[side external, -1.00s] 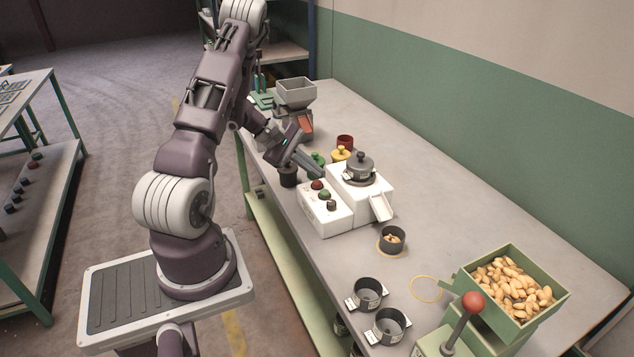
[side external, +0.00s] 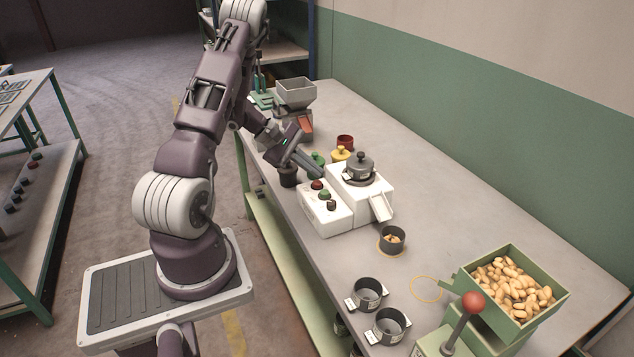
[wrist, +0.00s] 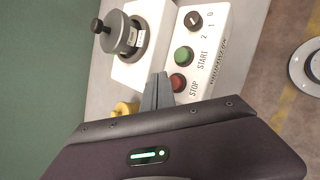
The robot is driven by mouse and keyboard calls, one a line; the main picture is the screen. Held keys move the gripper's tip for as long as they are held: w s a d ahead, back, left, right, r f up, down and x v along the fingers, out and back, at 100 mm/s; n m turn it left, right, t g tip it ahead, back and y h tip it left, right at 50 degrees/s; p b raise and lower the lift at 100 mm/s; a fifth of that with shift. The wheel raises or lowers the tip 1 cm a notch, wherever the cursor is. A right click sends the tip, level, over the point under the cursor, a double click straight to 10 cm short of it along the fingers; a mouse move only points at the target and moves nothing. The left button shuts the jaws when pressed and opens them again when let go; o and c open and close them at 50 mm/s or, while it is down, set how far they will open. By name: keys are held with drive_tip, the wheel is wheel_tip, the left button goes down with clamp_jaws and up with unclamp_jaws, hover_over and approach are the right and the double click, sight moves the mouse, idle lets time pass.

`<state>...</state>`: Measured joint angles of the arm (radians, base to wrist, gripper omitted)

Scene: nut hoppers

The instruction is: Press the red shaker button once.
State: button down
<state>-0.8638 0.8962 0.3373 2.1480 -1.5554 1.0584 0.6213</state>
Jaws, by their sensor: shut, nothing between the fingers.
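The red button (side external: 317,185) sits on the sloped top of the white control box (side external: 326,218), at the end nearest my gripper. In the wrist view the red button (wrist: 179,83) is beside the word STOP, just right of my fingertips. A green button (wrist: 183,56) marked START and a black dial (wrist: 193,20) follow along the box. My gripper (side external: 319,175) is shut and empty, its fingertips close beside and above the red button. The fingers also show in the wrist view (wrist: 160,78). I cannot tell whether they touch the box; they appear apart from the button.
A white machine with a grey lidded pot (side external: 360,168) and chute (side external: 381,208) adjoins the box. A dark cup of nuts (side external: 391,239) is in front. A green nut bin (side external: 548,300) stands at right.

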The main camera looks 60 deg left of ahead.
sight(313, 182)
idle(0.7)
drive_tip(key=shift+f, duration=0.4)
drive_tip(key=shift+f, duration=0.5)
idle(0.5)
drive_tip(key=shift+r, duration=0.9)
drive_tip(key=shift+r, duration=2.55)
